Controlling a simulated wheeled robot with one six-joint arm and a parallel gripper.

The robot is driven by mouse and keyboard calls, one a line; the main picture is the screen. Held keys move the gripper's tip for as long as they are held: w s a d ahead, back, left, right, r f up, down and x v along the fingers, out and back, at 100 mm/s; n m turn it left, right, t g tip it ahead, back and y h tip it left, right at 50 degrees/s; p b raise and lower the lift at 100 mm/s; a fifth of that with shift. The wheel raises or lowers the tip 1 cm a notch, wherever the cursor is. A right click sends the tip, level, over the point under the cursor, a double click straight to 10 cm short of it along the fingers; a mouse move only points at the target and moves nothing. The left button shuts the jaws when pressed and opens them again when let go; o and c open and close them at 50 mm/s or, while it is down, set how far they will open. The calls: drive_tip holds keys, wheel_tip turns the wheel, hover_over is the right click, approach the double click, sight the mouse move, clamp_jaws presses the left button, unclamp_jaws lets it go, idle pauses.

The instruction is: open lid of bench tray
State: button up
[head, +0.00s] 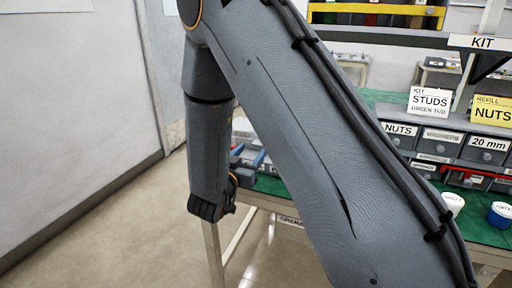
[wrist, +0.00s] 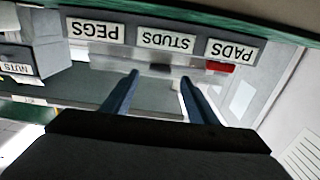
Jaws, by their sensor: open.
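A grey bench tray, labelled PEGS, STUDS and PADS, shows upside down in the wrist view (wrist: 88,49). A pale strip runs along its labelled side, with a small dark piece (wrist: 161,69) near its middle and a red piece (wrist: 220,67) near the PADS label. I cannot tell for sure which part is the lid or how far it is open. My gripper (wrist: 158,85) is open, its two blue fingers apart and pointing toward the labelled side, with nothing seen between them. In the head view my gripper (head: 248,160) is at the bench's left end, partly hidden by my arm.
A grey NUTS drawer (wrist: 18,62) is beside the tray in the wrist view. In the head view, labelled drawers (head: 441,142), a white cup (head: 453,203) and a blue-and-white tub (head: 500,214) are on the green bench at right. Open floor (head: 120,235) lies at left.

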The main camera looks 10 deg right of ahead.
sight(257, 145)
drive_tip(key=shift+x, duration=2.4)
clamp_jaws()
